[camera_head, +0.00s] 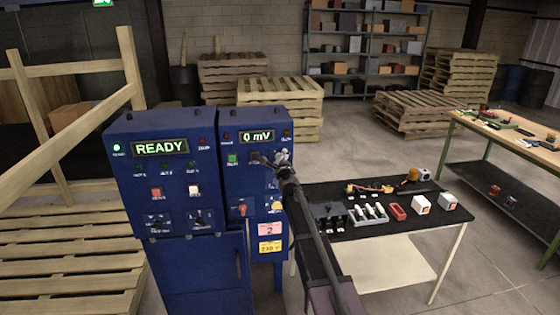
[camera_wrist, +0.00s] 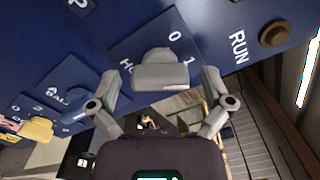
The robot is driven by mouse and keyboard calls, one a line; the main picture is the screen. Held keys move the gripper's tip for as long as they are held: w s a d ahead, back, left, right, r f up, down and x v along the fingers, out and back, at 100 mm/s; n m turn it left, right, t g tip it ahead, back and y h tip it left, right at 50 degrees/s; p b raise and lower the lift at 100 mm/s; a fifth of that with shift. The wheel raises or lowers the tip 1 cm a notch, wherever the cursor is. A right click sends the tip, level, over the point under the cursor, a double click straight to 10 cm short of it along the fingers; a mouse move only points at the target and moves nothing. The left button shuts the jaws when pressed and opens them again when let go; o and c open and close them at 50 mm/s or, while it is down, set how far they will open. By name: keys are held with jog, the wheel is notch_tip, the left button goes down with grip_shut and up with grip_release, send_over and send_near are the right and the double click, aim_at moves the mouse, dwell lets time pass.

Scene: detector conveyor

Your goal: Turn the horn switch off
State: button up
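The horn switch (camera_wrist: 165,70) is a pale grey rotary knob on a blue panel in the wrist view. Its plate has the marks 0 and 1 and a label starting "HO", partly covered. I cannot tell for certain which mark the knob points to. My gripper (camera_wrist: 160,84) is open, with one finger on each side of the knob and visible gaps between. In the head view my gripper (camera_head: 282,160) is at the right blue cabinet (camera_head: 232,175), which reads 0 mV, and it hides the switch there.
A left cabinet (camera_head: 160,210) with a READY display adjoins. In the wrist view a RUN button (camera_wrist: 274,34), a blue knob (camera_wrist: 75,110) and a yellow knob (camera_wrist: 38,129) are near. A black table (camera_head: 400,222) with parts stands right; pallets (camera_head: 280,105) stand behind.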

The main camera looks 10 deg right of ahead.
jog(key=c, duration=1)
jog(key=shift+n, duration=0.3)
jog(key=n, duration=1.1)
jog(key=shift+w, duration=0.1)
jog(key=shift+r+n, duration=0.1)
jog(key=shift+n, duration=0.2)
jog(key=o, duration=1.1)
jog(key=shift+s, duration=0.2)
